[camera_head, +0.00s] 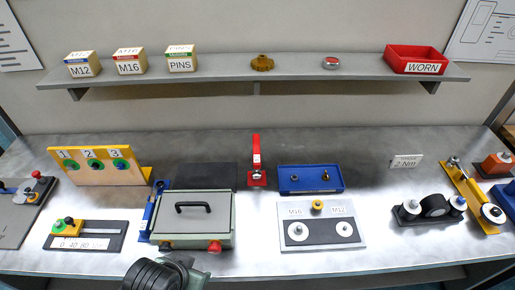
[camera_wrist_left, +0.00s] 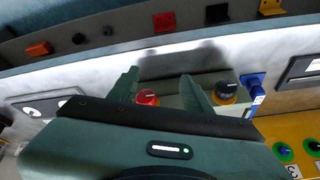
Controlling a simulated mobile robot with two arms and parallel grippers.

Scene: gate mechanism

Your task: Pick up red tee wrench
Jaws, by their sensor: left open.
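A red upright piece (camera_head: 256,158) with a small label and a wide red foot stands at the middle of the bench, beside a dark mat; it looks like the red tee wrench. I cannot pick it out in the left wrist view. My left gripper (camera_head: 182,268) is at the bench's front edge, in front of the grey-green box and well short of the red piece. In the left wrist view my left gripper (camera_wrist_left: 160,78) has its fingers apart, with nothing held; a red knob (camera_wrist_left: 147,97) shows between them. My right gripper is not in view.
The grey-green box (camera_head: 192,215) has a black handle on its lid and knobs on its front. A blue piece (camera_head: 152,210) stands at its left. A blue tray (camera_head: 310,180) and a grey M16/M12 plate (camera_head: 322,245) lie right of the red piece. A shelf (camera_head: 220,72) runs above.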

